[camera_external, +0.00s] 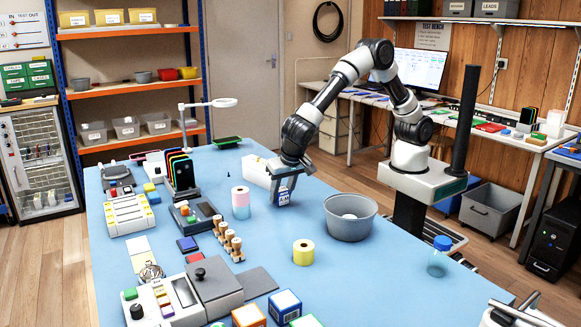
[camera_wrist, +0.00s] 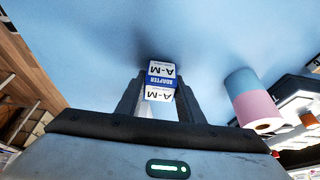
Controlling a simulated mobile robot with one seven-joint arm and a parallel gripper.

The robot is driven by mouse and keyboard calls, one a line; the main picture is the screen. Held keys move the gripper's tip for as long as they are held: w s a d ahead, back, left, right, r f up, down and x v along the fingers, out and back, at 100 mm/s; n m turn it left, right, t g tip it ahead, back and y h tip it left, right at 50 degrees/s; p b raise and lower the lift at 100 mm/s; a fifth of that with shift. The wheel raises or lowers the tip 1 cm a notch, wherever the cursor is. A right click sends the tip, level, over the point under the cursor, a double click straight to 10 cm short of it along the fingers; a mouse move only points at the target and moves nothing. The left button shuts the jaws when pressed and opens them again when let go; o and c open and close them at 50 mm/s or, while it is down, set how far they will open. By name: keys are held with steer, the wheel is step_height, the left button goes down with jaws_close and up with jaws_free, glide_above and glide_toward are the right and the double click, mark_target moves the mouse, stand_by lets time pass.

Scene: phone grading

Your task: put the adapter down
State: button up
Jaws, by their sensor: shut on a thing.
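The adapter (camera_external: 283,198) is a small blue and white box. In the wrist view the adapter (camera_wrist: 160,82) shows "ADAPTER" and "A-M" lettering and sits between the two fingers. My gripper (camera_external: 284,190) is shut on it, pointing down over the blue table (camera_external: 275,245). I cannot tell for certain whether the box touches the table top. In the wrist view my gripper (camera_wrist: 158,95) has one finger on each side of the box.
A pink and blue roll (camera_external: 240,202) stands left of my gripper. A grey bowl (camera_external: 350,217) is to the right and a yellow roll (camera_external: 303,252) in front. A white box (camera_external: 257,172) is just behind. Blue table between them is bare.

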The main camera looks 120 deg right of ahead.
steer(key=shift+f, duration=0.1)
steer(key=o, duration=1.1)
steer(key=shift+c, duration=0.2)
